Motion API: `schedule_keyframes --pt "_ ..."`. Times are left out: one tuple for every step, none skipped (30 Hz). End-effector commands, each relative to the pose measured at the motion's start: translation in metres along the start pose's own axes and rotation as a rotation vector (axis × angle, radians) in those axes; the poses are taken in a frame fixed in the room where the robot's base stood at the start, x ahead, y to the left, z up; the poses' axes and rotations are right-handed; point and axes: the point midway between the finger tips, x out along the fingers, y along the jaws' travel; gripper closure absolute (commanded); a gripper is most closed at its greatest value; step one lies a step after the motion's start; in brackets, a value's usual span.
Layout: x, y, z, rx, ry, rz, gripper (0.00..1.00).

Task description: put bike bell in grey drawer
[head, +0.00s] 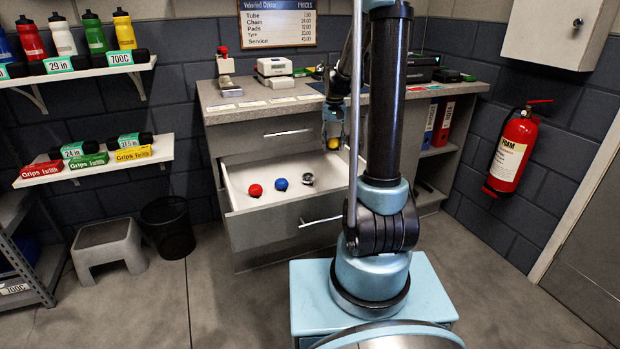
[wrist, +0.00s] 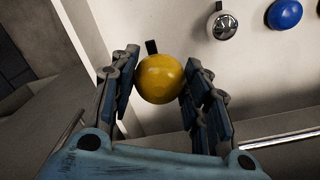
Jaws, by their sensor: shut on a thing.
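My gripper (head: 333,126) is shut on a yellow bike bell (wrist: 161,78), with its fingers on either side of it in the wrist view (wrist: 160,82). The yellow bell also shows in the head view (head: 333,143), at the right end of the open grey drawer (head: 262,222). It appears held above the drawer's pale interior; the exact gap is unclear. Inside the drawer lie a red bell (head: 255,190), a blue bell (head: 281,184) and a silver bell (head: 308,179). The wrist view shows the silver bell (wrist: 222,25) and blue bell (wrist: 285,14) beyond my gripper.
A shut drawer (head: 285,133) is above the open one, under a counter (head: 240,105) with a card terminal and small boxes. Binders (head: 443,122) stand right of it. A stool (head: 107,243) and a bin (head: 168,227) are on the left floor.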

Motion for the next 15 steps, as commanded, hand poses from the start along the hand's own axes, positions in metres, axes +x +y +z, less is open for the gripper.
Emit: schedule_keyframes --pt "0.007 0.0 -0.001 0.001 0.0 0.0 0.81" --pt "0.012 0.0 -0.001 0.001 0.0 0.0 0.81" --pt "0.018 0.0 -0.001 0.001 0.0 0.0 0.81" --pt "0.024 0.001 -0.001 0.001 0.0 0.0 0.81" --pt "0.028 0.001 -0.001 0.001 0.0 0.0 0.81" --pt "0.034 0.001 -0.001 0.002 0.0 0.0 0.81" --pt "0.038 0.001 -0.001 0.002 0.0 0.0 0.81" --pt "0.042 0.001 -0.001 0.002 0.0 0.0 0.81" --pt "0.046 0.001 0.0 0.002 0.0 0.0 0.81" --pt "0.048 0.001 -0.001 0.002 0.0 0.0 0.81" --pt "0.05 0.001 -0.001 0.002 0.0 0.0 0.81" --pt "0.052 0.001 -0.001 0.002 0.0 0.0 0.81" --pt "0.053 0.001 -0.001 0.002 0.0 0.0 0.81" --pt "0.055 0.001 0.0 0.002 0.0 0.0 0.81" --pt "0.059 0.001 0.0 0.002 0.0 0.0 0.81"
